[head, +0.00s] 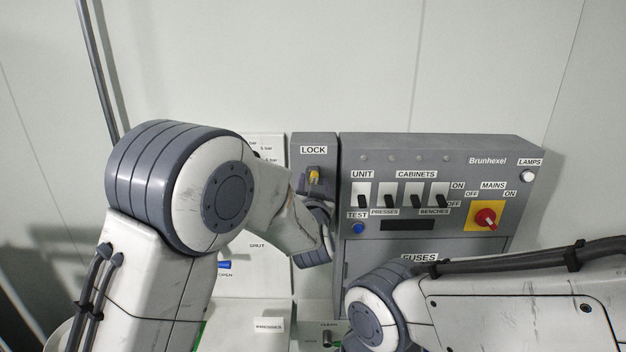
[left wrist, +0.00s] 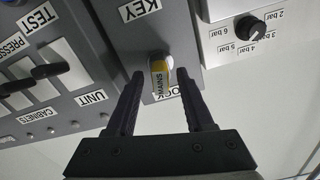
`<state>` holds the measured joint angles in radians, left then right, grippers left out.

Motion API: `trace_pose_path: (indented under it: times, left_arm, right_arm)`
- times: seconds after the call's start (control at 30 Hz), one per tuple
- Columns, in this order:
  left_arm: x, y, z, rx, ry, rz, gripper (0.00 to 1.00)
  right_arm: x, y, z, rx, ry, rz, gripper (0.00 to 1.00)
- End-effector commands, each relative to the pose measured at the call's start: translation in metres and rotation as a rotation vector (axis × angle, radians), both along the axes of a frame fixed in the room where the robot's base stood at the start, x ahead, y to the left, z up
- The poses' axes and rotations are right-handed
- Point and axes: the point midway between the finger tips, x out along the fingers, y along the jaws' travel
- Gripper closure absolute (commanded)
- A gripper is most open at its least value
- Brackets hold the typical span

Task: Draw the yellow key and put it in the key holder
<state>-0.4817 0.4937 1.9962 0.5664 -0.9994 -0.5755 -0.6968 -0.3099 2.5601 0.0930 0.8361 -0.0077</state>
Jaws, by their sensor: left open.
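The yellow key (head: 314,176) sits in the lock below the LOCK label on the narrow grey box. My left gripper (head: 316,184) is at the lock, partly hidden by my own wrist. Its two dark fingers in the left wrist view (left wrist: 160,82) are open, one on each side of the key, with gaps visible. A KEY label (left wrist: 138,9) is on the same box; the key holder itself is not clearly visible. My right gripper is out of view.
The grey Brunhexel panel (head: 450,150) stands just right of the lock box, with several black switches and a red MAINS knob (head: 485,217). A white pressure panel with a dial (left wrist: 250,27) is on the other side. My right arm crosses the lower right.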

Motion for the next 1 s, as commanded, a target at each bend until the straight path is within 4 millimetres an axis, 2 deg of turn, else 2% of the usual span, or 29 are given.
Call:
trace_pose_path:
  times: [0.17, 0.2, 0.27, 0.3, 0.33, 0.57, 1.0]
  left_arm:
    - [0.0, 0.0, 0.0, 0.0, 0.0, 0.0, 0.47]
    - [0.0, 0.0, 0.0, 0.0, 0.0, 0.0, 0.55]
    - [0.0, 0.0, 0.0, 0.0, 0.0, 0.0, 0.78]
    - [0.0, 0.0, 0.0, 0.0, 0.0, 0.0, 0.93]
    - [0.0, 0.0, 0.0, 0.0, 0.0, 0.0, 1.0]
    - [-0.001, 0.0, 0.0, 0.0, 0.0, 0.0, 1.0]
    - [-0.015, 0.0, -0.001, 0.001, 0.002, 0.0, 1.0]
  right_arm:
    - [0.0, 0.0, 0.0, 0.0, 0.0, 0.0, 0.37]
    - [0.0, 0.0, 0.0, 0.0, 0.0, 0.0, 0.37]
    - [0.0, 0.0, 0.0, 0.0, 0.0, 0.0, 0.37]
    - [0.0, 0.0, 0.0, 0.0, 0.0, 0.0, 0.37]
    - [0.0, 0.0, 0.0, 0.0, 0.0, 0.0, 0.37]
    - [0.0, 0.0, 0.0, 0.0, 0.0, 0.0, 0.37]
    - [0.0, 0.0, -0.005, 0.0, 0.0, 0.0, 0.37]
